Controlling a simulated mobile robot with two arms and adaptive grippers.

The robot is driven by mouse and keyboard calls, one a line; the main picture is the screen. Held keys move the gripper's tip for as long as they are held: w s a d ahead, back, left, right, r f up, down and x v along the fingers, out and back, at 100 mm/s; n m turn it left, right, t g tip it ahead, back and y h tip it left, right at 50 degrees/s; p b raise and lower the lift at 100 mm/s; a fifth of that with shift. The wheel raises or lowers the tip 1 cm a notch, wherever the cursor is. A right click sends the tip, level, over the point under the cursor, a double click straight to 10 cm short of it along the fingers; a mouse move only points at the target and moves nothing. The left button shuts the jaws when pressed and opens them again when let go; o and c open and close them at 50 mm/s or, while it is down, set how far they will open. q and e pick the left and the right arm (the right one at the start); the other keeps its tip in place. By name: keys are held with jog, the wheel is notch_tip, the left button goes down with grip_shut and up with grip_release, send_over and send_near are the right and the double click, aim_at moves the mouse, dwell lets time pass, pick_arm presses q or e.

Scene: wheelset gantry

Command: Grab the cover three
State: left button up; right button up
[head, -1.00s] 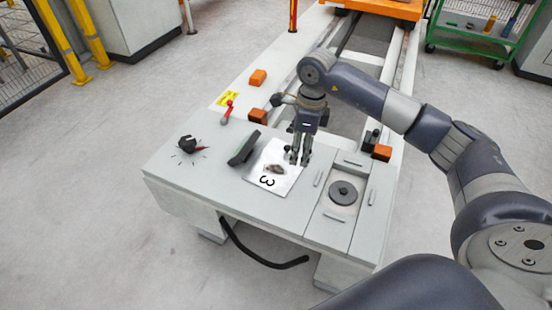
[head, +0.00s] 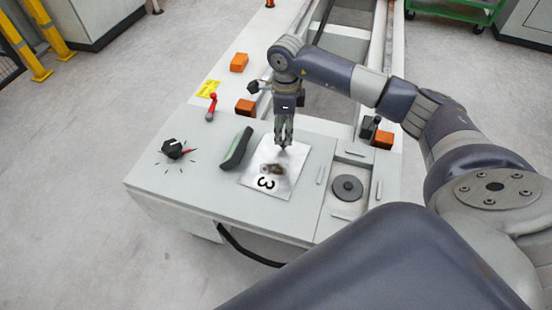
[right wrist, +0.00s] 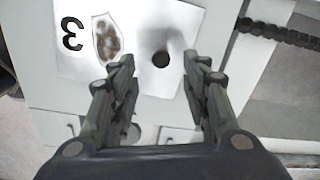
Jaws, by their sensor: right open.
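Cover three is a pale, shiny square plate (head: 285,187) with a black 3 and a brown rusty patch, lying on the grey deck of the bench. In the right wrist view the plate (right wrist: 75,65) shows the 3 at the left, the brown patch beside it, and a dark round spot, knob or hole (right wrist: 160,58). My right gripper (head: 283,146) points down over the far part of the plate. In the right wrist view its open fingers (right wrist: 160,72) stand on either side, with the dark spot between and ahead of them. Nothing is held. My left gripper is not in view.
A black dial (head: 172,148) and a dark green-edged handle (head: 237,148) stand left of the plate. A round dark disc (head: 347,188) sits to the right. Orange blocks (head: 239,62) and a red lever (head: 211,107) are farther back.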

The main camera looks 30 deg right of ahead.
aim_at(283, 142)
notch_tip(283, 142, down, 4)
jog(key=shift+f, duration=0.25)
jog(key=shift+w+f, duration=0.1)
jog(key=shift+f, duration=0.15)
jog(key=c, duration=0.9)
grip_shut()
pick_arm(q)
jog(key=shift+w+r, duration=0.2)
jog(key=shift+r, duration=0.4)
